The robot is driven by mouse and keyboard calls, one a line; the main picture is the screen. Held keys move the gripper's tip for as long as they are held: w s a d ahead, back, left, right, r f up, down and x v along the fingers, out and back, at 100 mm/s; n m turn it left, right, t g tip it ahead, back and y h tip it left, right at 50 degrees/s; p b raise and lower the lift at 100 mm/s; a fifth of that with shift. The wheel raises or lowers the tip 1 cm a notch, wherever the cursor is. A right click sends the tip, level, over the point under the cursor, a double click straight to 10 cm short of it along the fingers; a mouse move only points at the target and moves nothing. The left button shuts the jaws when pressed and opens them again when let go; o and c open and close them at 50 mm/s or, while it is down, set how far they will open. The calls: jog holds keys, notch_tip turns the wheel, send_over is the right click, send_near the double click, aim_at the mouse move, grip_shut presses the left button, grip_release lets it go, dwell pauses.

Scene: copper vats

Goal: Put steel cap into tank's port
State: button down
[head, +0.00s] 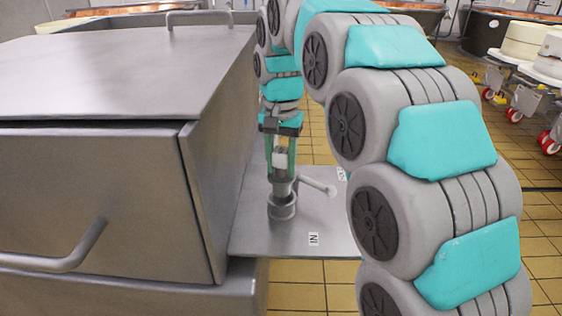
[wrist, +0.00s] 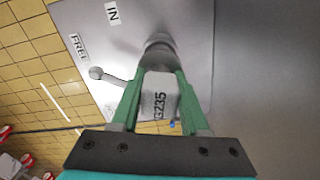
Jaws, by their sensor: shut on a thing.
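The steel cap (wrist: 158,98) has a pale grip block marked "G235" and is held upright between my gripper's green fingers. In the head view my gripper (head: 281,158) points straight down and is shut on the cap's block (head: 281,160). The cap is over the tank's port, a round steel collar (head: 282,209) on the flat plate. The cap's lower end meets the collar's top in the picture; I cannot tell how far it is inside. In the wrist view the fingers and cap hide most of the port.
A lever with a round knob (head: 329,191) sticks out to the right at the port. The steel plate (head: 250,233) bears "IN" and "FREE" labels. The large steel tank (head: 90,200) stands close on the left. Wheeled carts (head: 530,90) stand far right on the tiled floor.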

aim_at(281, 175)
jog(key=shift+f+b, duration=0.6)
jog(key=shift+f, duration=0.95)
jog(key=shift+f, duration=0.7)
jog(key=shift+f+b, duration=0.4)
jog(key=shift+f, duration=0.2)
dwell(0.3)
jog(key=shift+c, duration=1.6)
grip_release()
